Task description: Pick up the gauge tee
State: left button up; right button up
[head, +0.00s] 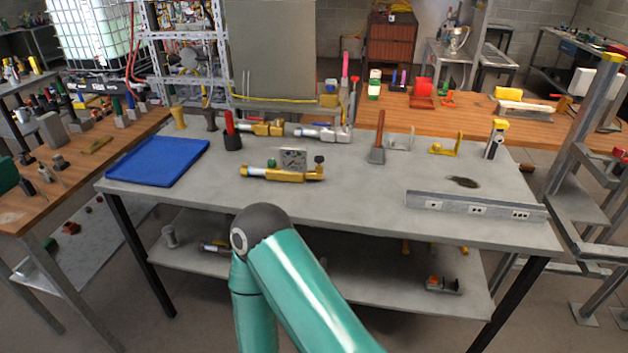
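I cannot tell for certain which fitting is the gauge tee. The likeliest is the brass fitting (284,174) lying near the middle of the grey table, with a dark round-topped part standing at its right end. A small grey plate (293,158) stands upright just behind it. Another brass fitting (263,128) and a silver fitting (322,132) lie farther back. A teal arm of mine with a dark joint crosses the lower middle, in front of the table edge. Neither gripper shows, so no contact with a fitting is seen.
A blue tray (158,161) lies on the grey table (350,205) at left. A dark cup (232,142) holds red-handled tools. A brush-like tool (378,140) stands right of the fittings. A grey rail with sockets (475,206) lies along the front right.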

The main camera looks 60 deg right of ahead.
aim_at(293, 167)
jog(key=z, duration=0.9)
jog(key=i, duration=0.8)
jog(key=z, duration=0.4)
